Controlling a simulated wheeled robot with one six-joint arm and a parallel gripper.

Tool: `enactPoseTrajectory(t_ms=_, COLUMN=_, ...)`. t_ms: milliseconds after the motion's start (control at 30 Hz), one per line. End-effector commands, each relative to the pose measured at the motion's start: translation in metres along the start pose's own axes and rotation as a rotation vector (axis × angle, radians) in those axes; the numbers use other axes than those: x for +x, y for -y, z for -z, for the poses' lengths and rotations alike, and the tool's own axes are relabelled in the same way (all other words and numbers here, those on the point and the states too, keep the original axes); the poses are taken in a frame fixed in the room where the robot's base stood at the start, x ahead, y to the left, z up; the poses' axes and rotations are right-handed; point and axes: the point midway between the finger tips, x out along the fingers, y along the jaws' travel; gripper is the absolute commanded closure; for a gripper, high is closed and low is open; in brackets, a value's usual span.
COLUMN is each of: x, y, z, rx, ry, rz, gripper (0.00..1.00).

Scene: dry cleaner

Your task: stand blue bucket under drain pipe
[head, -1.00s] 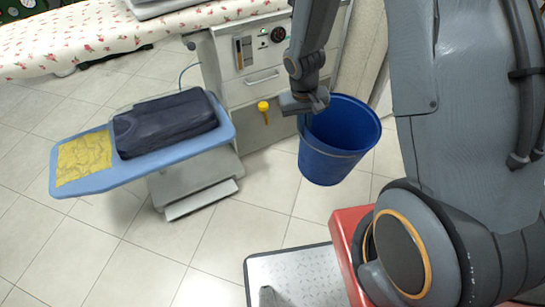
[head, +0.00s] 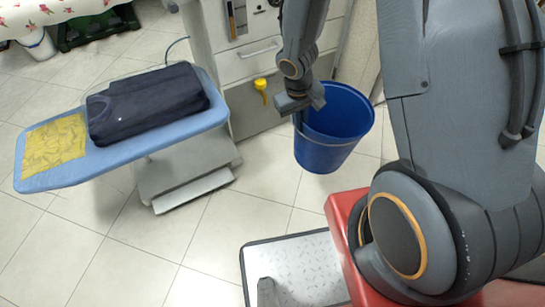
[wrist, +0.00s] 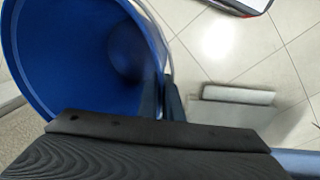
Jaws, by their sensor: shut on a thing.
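The blue bucket (head: 325,155) hangs from my gripper (head: 300,112), its open mouth facing up, roughly upright. It looks held off the floor, though the height is hard to judge. My gripper is shut on the left part of its rim. In the wrist view the bucket (wrist: 60,60) fills the left side, looks empty inside, and the fingers (wrist: 171,100) pinch its wall. A yellow fitting with a short downward spout (head: 261,88), likely the drain pipe, sticks out of the grey cabinet front. The bucket is to its right and nearer to me, not beneath it.
The grey cabinet (head: 244,63) stands behind the bucket. A blue ironing board (head: 60,180) at left carries folded dark cloth (head: 150,103) and a yellow cloth (head: 55,147). Its grey pedestal (head: 185,165) stands near the cabinet. Tiled floor (head: 225,222) below the fitting is open.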

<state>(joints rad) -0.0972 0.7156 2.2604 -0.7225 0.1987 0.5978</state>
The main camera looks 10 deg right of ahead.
Motion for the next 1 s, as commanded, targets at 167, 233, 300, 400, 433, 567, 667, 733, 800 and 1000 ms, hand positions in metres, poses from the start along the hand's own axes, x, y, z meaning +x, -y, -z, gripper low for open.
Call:
enactPoseTrajectory(t_ms=167, x=0.038, y=0.009, z=0.006, rx=-0.055, ry=-0.009, rz=-0.007, gripper=1.00)
enactPoseTrajectory(t_ms=233, x=0.050, y=0.012, z=0.008, rx=-0.075, ry=-0.011, rz=-0.010, gripper=1.00)
enactPoseTrajectory(t_ms=300, x=0.062, y=0.015, z=0.010, rx=-0.096, ry=-0.014, rz=-0.013, gripper=1.00)
enactPoseTrajectory(t_ms=400, x=0.080, y=0.020, z=0.012, rx=-0.127, ry=-0.019, rz=-0.017, gripper=1.00)
enactPoseTrajectory(t_ms=433, x=0.085, y=0.021, z=0.013, rx=-0.136, ry=-0.020, rz=-0.018, gripper=1.00)
enactPoseTrajectory(t_ms=567, x=0.108, y=0.028, z=0.016, rx=-0.174, ry=-0.026, rz=-0.023, gripper=1.00)
enactPoseTrajectory(t_ms=667, x=0.125, y=0.034, z=0.019, rx=-0.205, ry=-0.031, rz=-0.027, gripper=1.00)
enactPoseTrajectory(t_ms=733, x=0.138, y=0.038, z=0.020, rx=-0.226, ry=-0.035, rz=-0.030, gripper=1.00)
enactPoseTrajectory(t_ms=800, x=0.150, y=0.042, z=0.022, rx=-0.248, ry=-0.039, rz=-0.032, gripper=1.00)
enactPoseTrajectory(t_ms=1000, x=0.184, y=0.054, z=0.026, rx=-0.308, ry=-0.049, rz=-0.040, gripper=1.00)
